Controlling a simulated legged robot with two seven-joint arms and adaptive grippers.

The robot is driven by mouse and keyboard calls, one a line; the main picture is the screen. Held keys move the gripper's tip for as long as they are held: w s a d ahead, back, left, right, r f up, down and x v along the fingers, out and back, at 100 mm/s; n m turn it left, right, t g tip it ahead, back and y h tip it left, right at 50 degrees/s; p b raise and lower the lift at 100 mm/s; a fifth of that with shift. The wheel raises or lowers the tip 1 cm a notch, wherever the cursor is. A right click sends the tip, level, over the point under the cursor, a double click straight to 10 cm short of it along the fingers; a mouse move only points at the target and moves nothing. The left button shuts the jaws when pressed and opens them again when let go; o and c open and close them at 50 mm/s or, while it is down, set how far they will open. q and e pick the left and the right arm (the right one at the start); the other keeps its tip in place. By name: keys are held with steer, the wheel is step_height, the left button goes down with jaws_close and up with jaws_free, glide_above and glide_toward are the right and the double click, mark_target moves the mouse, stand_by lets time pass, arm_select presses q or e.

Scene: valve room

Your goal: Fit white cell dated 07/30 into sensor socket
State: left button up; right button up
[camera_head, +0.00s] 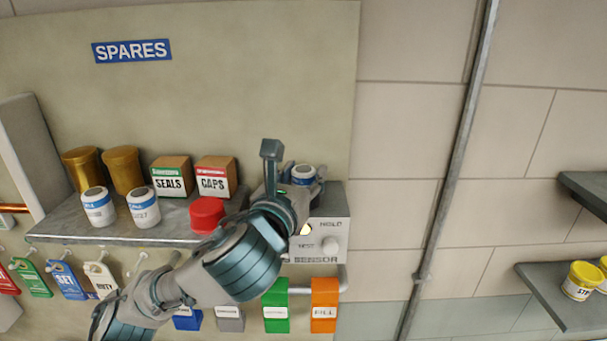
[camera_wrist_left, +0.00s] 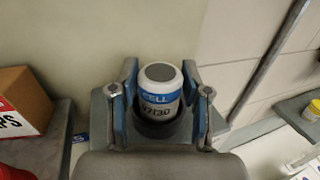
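The white cell (camera_wrist_left: 160,92) has a grey top and a blue band, and its label reads 07/30 in the left wrist view. In the head view the cell (camera_head: 303,174) is at the top of the grey sensor box (camera_head: 328,232); my left gripper (camera_head: 290,185) and wrist partly cover the box, and the socket is hidden there. My right gripper is not in view.
The spares shelf (camera_head: 120,235) holds two white cells (camera_head: 98,207) (camera_head: 143,208), brown jars (camera_head: 123,170), boxes for seals (camera_head: 171,177) and caps (camera_head: 215,177), and a red cap (camera_head: 207,214). Coloured tags hang below. A vertical pipe (camera_head: 455,150) runs right of the box.

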arm_select(q)
steer(key=shift+o, duration=1.1)
